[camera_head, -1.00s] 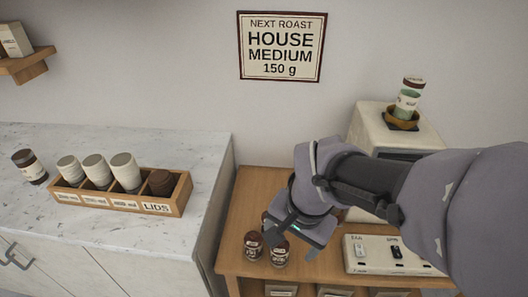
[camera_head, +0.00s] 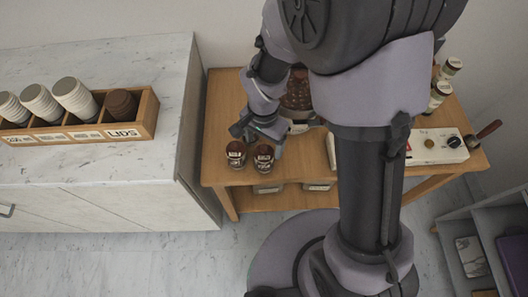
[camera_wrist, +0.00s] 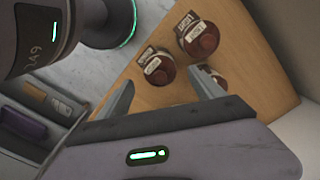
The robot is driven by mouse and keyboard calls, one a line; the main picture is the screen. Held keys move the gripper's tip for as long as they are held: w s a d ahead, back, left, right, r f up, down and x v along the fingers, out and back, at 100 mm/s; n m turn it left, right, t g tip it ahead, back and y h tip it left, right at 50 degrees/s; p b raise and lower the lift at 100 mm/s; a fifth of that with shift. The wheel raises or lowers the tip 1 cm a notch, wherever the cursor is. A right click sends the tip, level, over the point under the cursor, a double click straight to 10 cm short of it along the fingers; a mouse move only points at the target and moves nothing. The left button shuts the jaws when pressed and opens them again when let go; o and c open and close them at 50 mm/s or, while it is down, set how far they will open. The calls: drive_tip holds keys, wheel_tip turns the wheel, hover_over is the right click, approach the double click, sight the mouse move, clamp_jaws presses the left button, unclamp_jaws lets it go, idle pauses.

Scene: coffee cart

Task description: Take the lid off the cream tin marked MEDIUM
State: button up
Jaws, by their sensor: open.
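Two small cream tins with brown lids stand side by side near the front edge of the wooden cart: a left tin (camera_head: 236,156) and a right tin (camera_head: 263,159). The lids appear to be on. In the wrist view one tin (camera_wrist: 158,67) lies just beyond the gap between my fingers, with another tin (camera_wrist: 198,39) beyond it. My gripper (camera_wrist: 161,91) is open and empty, apart from both tins. In the head view it is just behind them, partly covered by my arm.
The wooden cart top (camera_head: 222,105) is clear to the left of the tins. A white counter (camera_head: 60,165) with a wooden cup-and-lids box (camera_head: 147,113) stands to its left. A brown-and-white object (camera_wrist: 208,74) is partly hidden by my right finger.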

sight(264, 148)
wheel_tip(264, 148, down, 3)
drive_tip(key=shift+d+f+b, duration=0.1)
drive_tip(key=shift+f+b, duration=0.05)
drive_tip(key=shift+b, duration=0.35)
drive_tip(key=shift+r, duration=0.2)
drive_tip(key=shift+c, duration=0.3)
drive_tip(key=c, duration=1.4)
